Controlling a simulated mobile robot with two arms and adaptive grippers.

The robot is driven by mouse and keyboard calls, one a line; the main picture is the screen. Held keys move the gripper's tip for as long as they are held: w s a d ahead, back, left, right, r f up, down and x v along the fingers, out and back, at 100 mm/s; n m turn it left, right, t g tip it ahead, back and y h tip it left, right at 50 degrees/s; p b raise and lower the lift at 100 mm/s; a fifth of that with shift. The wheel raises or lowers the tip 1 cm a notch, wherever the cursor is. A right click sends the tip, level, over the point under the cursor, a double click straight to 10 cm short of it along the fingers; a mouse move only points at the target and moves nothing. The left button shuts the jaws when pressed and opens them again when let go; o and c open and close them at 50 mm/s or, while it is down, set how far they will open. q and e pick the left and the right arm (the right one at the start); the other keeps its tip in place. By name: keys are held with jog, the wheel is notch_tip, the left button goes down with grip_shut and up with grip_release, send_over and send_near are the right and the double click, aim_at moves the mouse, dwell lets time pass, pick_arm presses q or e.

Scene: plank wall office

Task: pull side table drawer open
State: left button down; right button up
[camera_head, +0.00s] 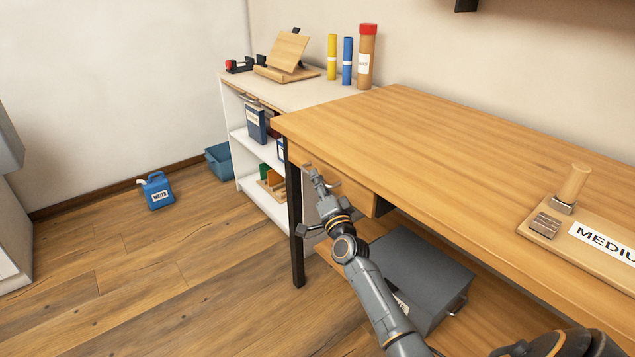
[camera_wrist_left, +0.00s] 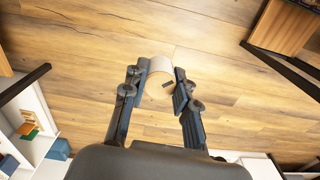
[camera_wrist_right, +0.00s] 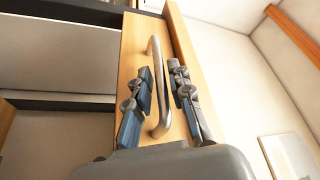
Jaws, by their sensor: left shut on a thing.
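A wooden table (camera_head: 430,140) has a drawer (camera_head: 340,182) under its front edge. The wooden drawer front (camera_wrist_right: 142,45) with its curved metal handle (camera_wrist_right: 153,55) fills the middle of the right wrist view. My right gripper (camera_head: 315,178) is at the drawer front; in the right wrist view (camera_wrist_right: 163,80) its fingers are apart, one on each side of the handle. Whether they touch it I cannot tell. The drawer looks flush or nearly so. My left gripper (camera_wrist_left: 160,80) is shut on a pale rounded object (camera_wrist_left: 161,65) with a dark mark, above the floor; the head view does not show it.
A dark table leg (camera_head: 296,225) is close to my right gripper. A white shelf (camera_head: 245,150) stands beyond the table. A board with a wooden peg (camera_head: 573,183) lies on the tabletop. The floor at left is mostly clear.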

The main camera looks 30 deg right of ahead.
pick_arm(q)
jog(key=shift+f, duration=0.1)
pick_arm(e)
jog(key=shift+w+d+r, duration=0.1)
jog(key=shift+w, duration=0.35)
jog(key=shift+c, duration=0.2)
grip_shut()
